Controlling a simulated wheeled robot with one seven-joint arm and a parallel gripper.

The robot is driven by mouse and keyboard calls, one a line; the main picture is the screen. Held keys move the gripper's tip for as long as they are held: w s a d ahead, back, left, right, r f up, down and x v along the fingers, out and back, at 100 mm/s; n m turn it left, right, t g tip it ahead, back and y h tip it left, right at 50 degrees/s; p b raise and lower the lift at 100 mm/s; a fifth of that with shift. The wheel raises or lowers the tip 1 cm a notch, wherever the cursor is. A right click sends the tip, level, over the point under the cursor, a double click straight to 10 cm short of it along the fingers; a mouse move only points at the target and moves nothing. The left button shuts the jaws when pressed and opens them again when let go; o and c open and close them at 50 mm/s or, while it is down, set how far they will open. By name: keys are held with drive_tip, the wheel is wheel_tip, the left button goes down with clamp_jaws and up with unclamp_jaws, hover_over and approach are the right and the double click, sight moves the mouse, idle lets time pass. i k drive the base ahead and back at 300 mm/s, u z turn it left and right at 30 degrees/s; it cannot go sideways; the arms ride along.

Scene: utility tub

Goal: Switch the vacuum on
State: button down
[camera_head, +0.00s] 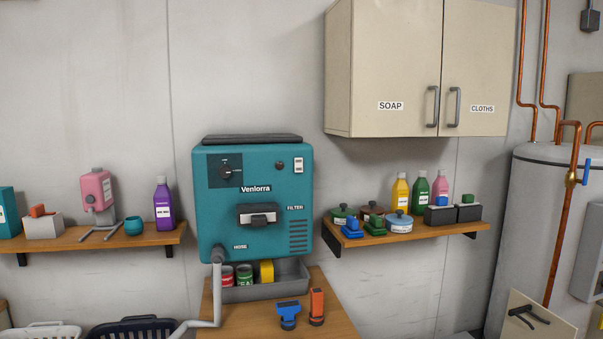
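The vacuum (212,215) is a teal wall unit in the middle of the head view, marked "Venlorra". On its upper left is a dark panel with a round black knob (226,172). On its upper right is a small white switch (298,165), with a small dark round spot (279,166) to its left. I cannot tell the switch's position. A filter drawer (258,215) with a dark handle sits in the middle, labelled "FILTER". A grey hose (217,290) hangs from the lower left, by the label "HOSE". My gripper is not in view.
A grey bin (285,287) with cans and a yellow roll sits below the vacuum. Shelves (100,240) with bottles flank the unit. A cabinet (390,70) hangs upper right. Air before the vacuum looks clear.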

sight(298, 161)
drive_tip(key=u, duration=0.9)
drive_tip(key=i, duration=0.35)
